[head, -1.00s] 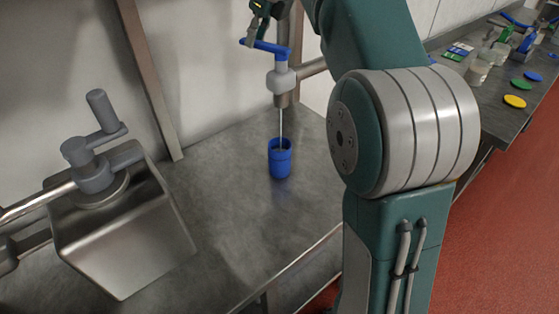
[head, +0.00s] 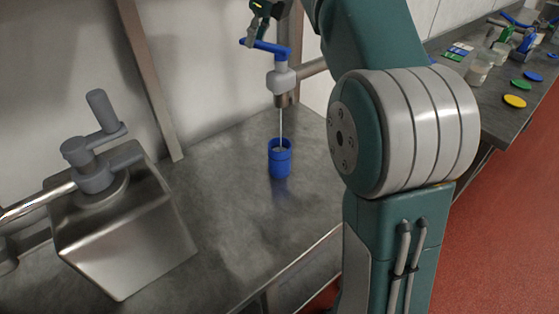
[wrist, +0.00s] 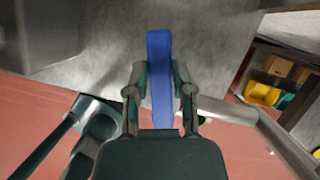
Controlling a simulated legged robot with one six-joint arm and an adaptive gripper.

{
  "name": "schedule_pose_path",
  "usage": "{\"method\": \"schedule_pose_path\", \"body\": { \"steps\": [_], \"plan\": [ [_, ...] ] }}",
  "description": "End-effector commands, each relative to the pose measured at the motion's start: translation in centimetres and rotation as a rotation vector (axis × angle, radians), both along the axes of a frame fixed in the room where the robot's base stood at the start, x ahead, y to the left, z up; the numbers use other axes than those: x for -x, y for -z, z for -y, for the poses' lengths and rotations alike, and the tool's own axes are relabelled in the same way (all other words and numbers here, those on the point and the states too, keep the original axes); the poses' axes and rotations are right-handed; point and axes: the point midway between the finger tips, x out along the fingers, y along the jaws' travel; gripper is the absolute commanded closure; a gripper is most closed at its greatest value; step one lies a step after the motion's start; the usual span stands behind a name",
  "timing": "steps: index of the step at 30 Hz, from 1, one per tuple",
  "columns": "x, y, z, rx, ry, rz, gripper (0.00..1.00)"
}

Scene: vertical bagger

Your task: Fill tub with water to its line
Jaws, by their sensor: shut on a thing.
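A blue tub (head: 280,160) stands upright on the steel bench (head: 222,215), under a tap (head: 284,78) with a white body and a blue lever (head: 268,46). A thin stream of water (head: 281,125) runs from the spout into the tub. The water level and the line cannot be made out. My gripper (head: 257,35) is at the lever's left end at the top of the head view. In the wrist view my gripper (wrist: 160,85) has its fingers on both sides of the blue lever (wrist: 160,60). The tub is not visible in the wrist view.
A steel hopper with a grey crank handle (head: 90,165) stands on the bench at left. At the far right, another bench holds several cups, a green lid (head: 519,85) and a yellow lid (head: 514,101). Open bench lies around the tub.

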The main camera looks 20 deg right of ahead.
Motion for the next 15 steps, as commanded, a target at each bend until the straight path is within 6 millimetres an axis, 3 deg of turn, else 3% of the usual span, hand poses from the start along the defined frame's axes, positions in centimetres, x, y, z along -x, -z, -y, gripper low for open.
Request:
{"method": "schedule_pose_path", "body": {
  "steps": [11, 15],
  "plan": [
    [-0.04, 0.12, -0.01, 0.000, 0.001, -0.003, 1.00],
    [-0.36, 0.10, 0.47, 0.001, 0.100, -0.002, 1.00]
  ]
}}
